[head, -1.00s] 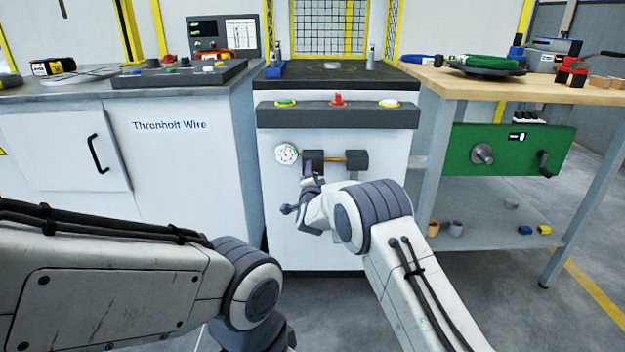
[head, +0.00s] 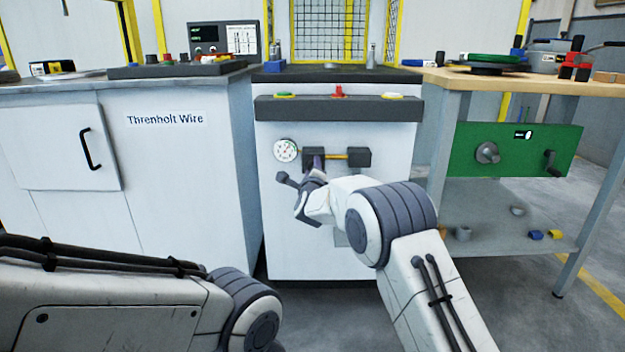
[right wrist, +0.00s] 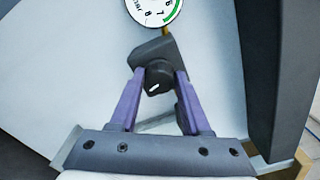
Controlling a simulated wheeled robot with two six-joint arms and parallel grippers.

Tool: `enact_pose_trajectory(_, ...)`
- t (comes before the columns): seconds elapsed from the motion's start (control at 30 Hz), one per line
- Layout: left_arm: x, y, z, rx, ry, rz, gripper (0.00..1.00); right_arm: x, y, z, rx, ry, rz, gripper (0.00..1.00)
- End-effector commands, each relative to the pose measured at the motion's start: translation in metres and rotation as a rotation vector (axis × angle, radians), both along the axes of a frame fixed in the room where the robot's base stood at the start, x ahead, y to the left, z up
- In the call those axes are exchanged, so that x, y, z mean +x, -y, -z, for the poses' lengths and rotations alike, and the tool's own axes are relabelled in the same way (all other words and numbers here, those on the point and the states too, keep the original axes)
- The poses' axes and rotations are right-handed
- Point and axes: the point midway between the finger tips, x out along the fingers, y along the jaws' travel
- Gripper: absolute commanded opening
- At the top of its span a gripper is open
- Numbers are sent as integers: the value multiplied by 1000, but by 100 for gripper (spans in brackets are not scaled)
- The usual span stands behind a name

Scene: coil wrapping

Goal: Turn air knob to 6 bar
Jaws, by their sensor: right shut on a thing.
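The round white pressure gauge (head: 286,150) is on the white cabinet front, left of a dark valve block (head: 313,155). The black air knob (right wrist: 159,78) with a white mark sits on this block in the right wrist view. My right gripper (right wrist: 159,74) has its purple fingers on both sides of the knob, shut on it. In the head view the right gripper (head: 318,164) reaches the block from below and hides the knob. My left gripper is out of view.
A second dark block (head: 358,157) joins the valve block by a brass pipe. A workbench with a green panel (head: 515,150) stands right, a grey-topped cabinet (head: 165,165) left.

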Motion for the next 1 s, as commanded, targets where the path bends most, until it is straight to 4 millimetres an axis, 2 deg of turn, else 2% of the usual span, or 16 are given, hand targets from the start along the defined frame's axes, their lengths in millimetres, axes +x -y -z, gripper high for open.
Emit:
enact_pose_trajectory(0.03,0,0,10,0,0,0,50,0,2,5,34,0,4,0)
enact_pose_trajectory(0.3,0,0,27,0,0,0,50,0,3,3,175,-1,4,0)
enact_pose_trajectory(0.97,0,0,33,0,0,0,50,1,3,1,238,-3,5,0)
enact_pose_trajectory(1.0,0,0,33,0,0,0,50,1,3,1,238,-3,5,51)
